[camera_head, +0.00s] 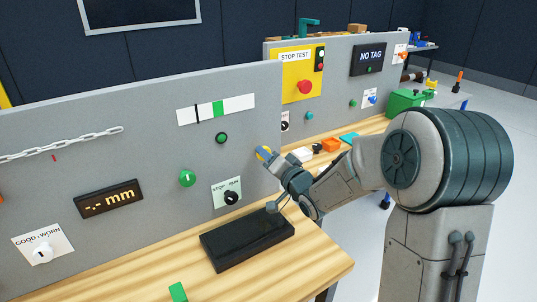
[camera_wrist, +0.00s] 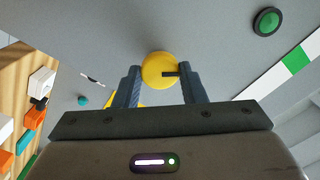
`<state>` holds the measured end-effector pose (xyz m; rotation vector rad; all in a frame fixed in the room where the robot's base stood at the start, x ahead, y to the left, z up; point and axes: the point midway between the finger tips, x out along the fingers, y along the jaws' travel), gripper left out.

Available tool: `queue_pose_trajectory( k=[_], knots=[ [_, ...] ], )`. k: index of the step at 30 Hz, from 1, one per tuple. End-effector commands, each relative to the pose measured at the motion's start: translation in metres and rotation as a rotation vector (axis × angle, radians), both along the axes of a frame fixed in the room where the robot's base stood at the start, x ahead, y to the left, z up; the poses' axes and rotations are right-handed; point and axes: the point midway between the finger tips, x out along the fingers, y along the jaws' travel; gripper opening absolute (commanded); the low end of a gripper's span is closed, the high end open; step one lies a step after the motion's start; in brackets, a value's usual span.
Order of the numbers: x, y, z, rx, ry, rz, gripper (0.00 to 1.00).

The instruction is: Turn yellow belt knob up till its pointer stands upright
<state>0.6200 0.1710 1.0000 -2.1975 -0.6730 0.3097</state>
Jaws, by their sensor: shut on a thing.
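The yellow belt knob (camera_wrist: 157,66) is round and sits on the grey panel. My gripper (camera_wrist: 160,72) is shut on it, with one finger on either side. A short dark bar on the knob's face runs level towards the right finger in the wrist view, away from the wooden bench side; its outer end meets that finger. In the head view the knob (camera_head: 262,153) shows only as a small yellow patch beyond my gripper (camera_head: 266,156), near the panel's right end, and its pointer cannot be made out.
A green button (camera_head: 222,137) and a white strip with a green band (camera_head: 237,105) are on the panel nearby. A black tray (camera_head: 207,241) lies on the wooden bench (camera_head: 322,262) below. Orange and white blocks (camera_head: 331,145) lie behind my gripper.

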Motion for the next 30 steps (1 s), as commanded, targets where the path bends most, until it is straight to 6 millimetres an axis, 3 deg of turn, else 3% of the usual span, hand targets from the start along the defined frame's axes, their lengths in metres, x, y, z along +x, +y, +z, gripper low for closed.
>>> queue_pose_trajectory(
  k=[15,30],
  knots=[
    [0.0002,-0.001,0.0013,0.368,0.25,-0.001,0.14],
    [0.0001,-0.0008,-0.001,0.516,0.351,-0.001,0.14]
  ],
)
